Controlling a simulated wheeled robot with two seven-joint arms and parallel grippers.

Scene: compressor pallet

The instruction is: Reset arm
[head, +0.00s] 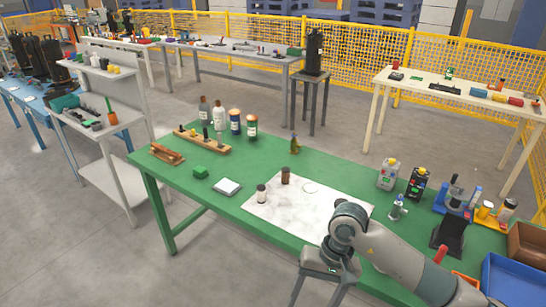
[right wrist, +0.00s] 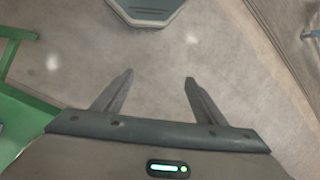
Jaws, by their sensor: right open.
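My right arm comes in from the lower right in the head view and reaches over the front edge of the green table (head: 215,215). My right gripper (head: 322,290) hangs at the bottom of that view, in front of the table. In the right wrist view the right gripper (right wrist: 158,85) has its two fingers spread apart with nothing between them. Bare grey floor shows beyond the fingers. My left gripper is not in view.
A white sheet (head: 290,217) with two small bottles lies on the table. Several bottles and a wooden rack (head: 202,141) stand at its back left. A blue bin (head: 515,280) and a brown bin (head: 528,243) are at the right. Green framework (right wrist: 20,115) shows left in the wrist view.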

